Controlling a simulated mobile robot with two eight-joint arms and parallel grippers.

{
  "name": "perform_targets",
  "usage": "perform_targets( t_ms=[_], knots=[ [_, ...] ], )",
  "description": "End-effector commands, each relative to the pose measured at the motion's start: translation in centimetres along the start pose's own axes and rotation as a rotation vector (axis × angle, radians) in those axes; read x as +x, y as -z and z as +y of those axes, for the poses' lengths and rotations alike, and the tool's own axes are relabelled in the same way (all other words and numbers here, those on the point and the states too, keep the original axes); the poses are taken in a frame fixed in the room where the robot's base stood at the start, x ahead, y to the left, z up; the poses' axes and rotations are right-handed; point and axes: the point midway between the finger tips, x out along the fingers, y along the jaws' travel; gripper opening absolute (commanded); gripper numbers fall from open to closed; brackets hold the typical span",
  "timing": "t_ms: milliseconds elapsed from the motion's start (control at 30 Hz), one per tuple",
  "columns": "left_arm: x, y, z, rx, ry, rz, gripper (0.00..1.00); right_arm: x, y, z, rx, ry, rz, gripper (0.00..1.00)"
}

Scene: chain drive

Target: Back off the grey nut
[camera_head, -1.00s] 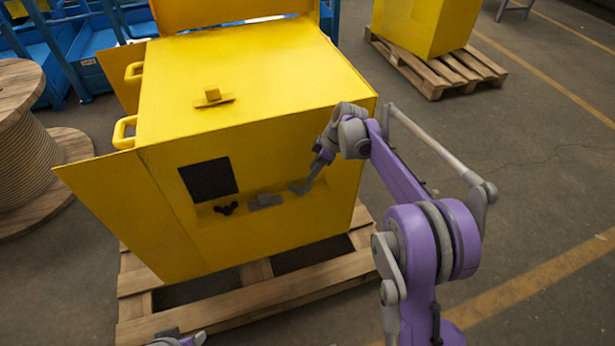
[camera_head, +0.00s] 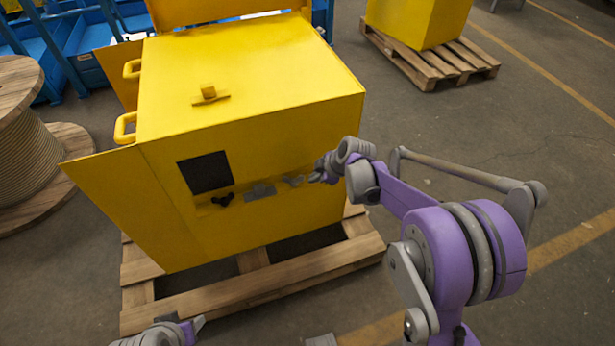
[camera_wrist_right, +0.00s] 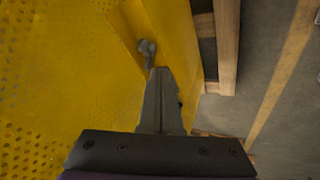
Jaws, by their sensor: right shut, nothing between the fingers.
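The grey nut (camera_head: 292,180), a small winged piece, is on the front face of the yellow box, right of a grey bracket (camera_head: 260,191). My right gripper (camera_head: 314,177) is just right of the nut, shut and empty. In the right wrist view the shut fingers (camera_wrist_right: 160,75) point at a small grey knobbed part (camera_wrist_right: 148,50), which looks like the nut; I cannot tell whether they touch it. A black winged nut (camera_head: 222,199) is left of the bracket. Part of my left gripper (camera_head: 197,327) shows at the bottom edge; its jaws are unclear.
The yellow box (camera_head: 260,75) stands on a wooden pallet (camera_head: 245,296), its left door (camera_head: 130,205) swung out. A dark square opening (camera_head: 206,172) is in its front face. A cable spool (camera_head: 25,150) stands at left.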

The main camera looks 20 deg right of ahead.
Motion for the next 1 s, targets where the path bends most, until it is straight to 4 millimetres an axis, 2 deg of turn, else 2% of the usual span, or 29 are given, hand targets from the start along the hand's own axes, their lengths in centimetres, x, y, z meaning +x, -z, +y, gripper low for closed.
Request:
perform_targets(
  t_ms=[100, 267, 467, 800, 1000],
  knots=[
    [-1.0, 0.5, 0.0, 0.0, 0.0, 0.004, 0.5, -1.1, -0.2, -2.0, -0.037, -0.071, 0.013, 0.0],
    [-1.1, 0.5, 0.0, 0.0, 0.0, 0.004, 0.5, -1.0, -0.4, -2.9, -0.056, -0.107, 0.018, 0.0],
    [-0.4, 0.2, 0.0, 0.0, 0.0, 0.001, 0.5, 2.0, -0.4, -2.6, -0.057, -0.104, 0.019, 0.0],
    [1.0, -0.4, 0.0, 0.0, 0.0, -0.004, 0.5, 9.2, -0.3, -1.8, -0.055, -0.104, 0.018, 0.0],
    [0.9, -0.4, 0.0, 0.0, 0.0, -0.003, 0.5, 9.8, -0.1, 1.0, -0.054, -0.105, 0.017, 0.0]
  ],
)
